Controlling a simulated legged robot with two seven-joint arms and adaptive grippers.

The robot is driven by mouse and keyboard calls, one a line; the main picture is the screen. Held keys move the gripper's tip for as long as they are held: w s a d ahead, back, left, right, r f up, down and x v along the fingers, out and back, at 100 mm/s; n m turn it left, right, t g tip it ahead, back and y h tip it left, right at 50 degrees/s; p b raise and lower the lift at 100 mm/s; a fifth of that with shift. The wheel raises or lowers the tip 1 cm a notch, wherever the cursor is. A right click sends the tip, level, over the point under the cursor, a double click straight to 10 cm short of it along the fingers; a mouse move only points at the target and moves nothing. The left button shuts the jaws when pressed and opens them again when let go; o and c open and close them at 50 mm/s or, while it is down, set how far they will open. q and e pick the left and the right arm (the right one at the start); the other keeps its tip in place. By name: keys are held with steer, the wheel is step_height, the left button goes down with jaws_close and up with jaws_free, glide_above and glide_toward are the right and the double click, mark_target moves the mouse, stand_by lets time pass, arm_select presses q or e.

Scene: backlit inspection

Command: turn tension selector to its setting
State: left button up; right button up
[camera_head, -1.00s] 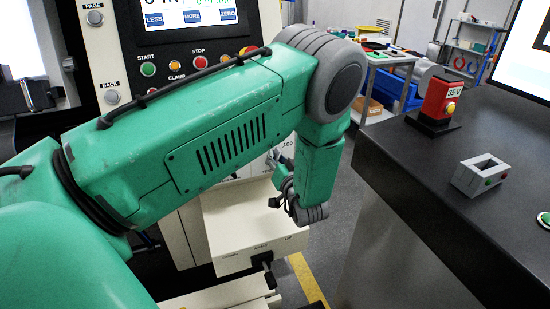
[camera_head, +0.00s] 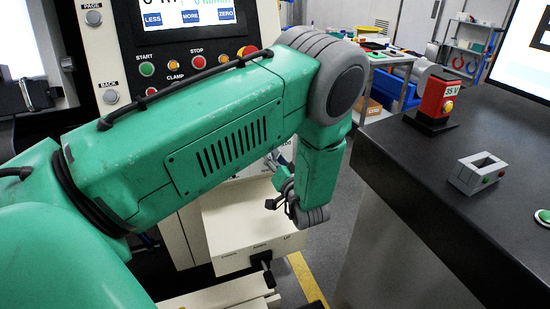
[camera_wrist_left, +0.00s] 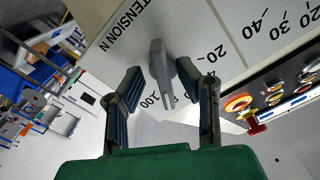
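The tension selector (camera_wrist_left: 164,70) is a grey knob with a long pointer bar on a pale panel. In the left wrist view the panel is lettered "TENSION N" with a scale including 20, 40 and 100; the bar's narrow end lies near the 100. My left gripper (camera_wrist_left: 160,68) has its two dark fingers apart, one on each side of the knob. A gap shows at the left finger; the right fingertip is very close to the knob, and I cannot tell whether it touches. In the head view my left gripper (camera_head: 281,186) is at the machine's panel, where my arm hides the selector.
The machine's button panel (camera_head: 180,66) with START, STOP and a screen stands behind my left arm. A dark-topped bench (camera_head: 420,165) at right carries a red 35 V box (camera_head: 433,100) and a grey block (camera_head: 479,173). Grey floor shows between machine and bench.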

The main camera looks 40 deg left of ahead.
arm_select(q)
steer(key=shift+d+r, duration=0.1)
steer(key=shift+r, duration=0.1)
steer(key=shift+d, duration=0.15)
steer(key=v, duration=1.2)
arm_select(e)
steer(key=shift+d, duration=0.15)
arm_select(q)
steer(key=shift+w+a+f, duration=0.1)
steer(key=shift+a+f, duration=0.05)
steer(key=shift+a, duration=0.1)
arm_select(e)
steer(key=shift+a, duration=0.2)
